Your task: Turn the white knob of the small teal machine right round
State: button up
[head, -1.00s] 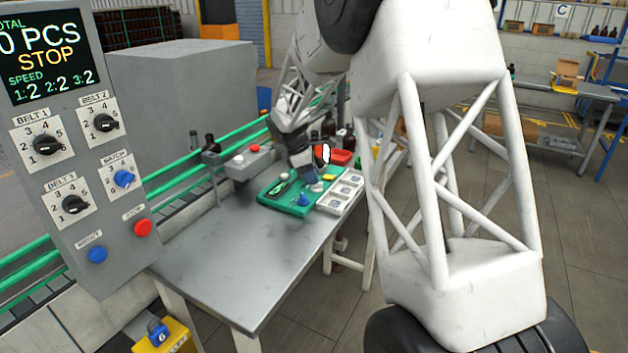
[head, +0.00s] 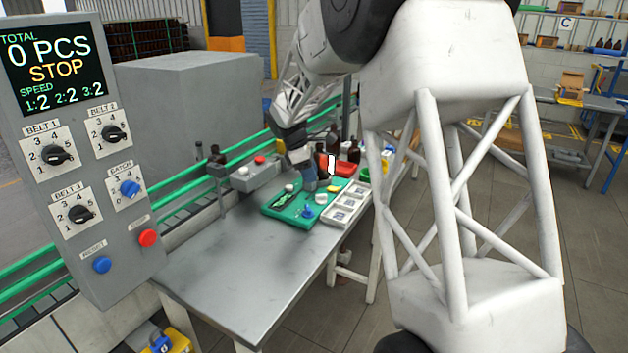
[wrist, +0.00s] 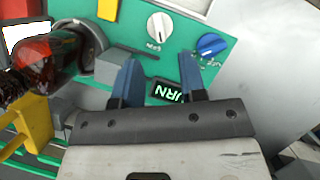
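The small teal machine (head: 276,207) lies on the far end of the steel table. Its white knob (head: 321,199) is between a yellow part (head: 333,189) and a blue knob (head: 308,212). In the wrist view the white knob (wrist: 160,27) sits beyond my fingertips, with the blue knob (wrist: 211,44) to its right. A dark display (wrist: 168,91) with green letters, upside down, shows between my fingers. My gripper (wrist: 161,65) is open and empty above the panel, apart from the white knob. In the head view my gripper (head: 308,185) is small and its fingers are unclear.
A reddish amber bottle (wrist: 48,58) is at the left of the wrist view, by a grey round part. A white tray (head: 345,212) with compartments is right of the machine. A grey box with buttons (head: 250,176) is behind. The near table (head: 235,280) is clear.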

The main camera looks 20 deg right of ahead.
aim_at(322, 195)
jog(key=d+y, duration=0.1)
jog(key=s+d+y, duration=0.1)
jog(key=shift+d+r+y, duration=0.1)
jog(key=shift+d+y, duration=0.05)
jog(key=shift+y, duration=0.15)
jog(key=shift+d+r+t+y, duration=0.25)
jog(key=shift+d+t+y, duration=0.35)
jog(key=shift+y, duration=0.2)
jog(key=shift+f, duration=0.15)
jog(key=shift+f, duration=3.75)
grip_shut()
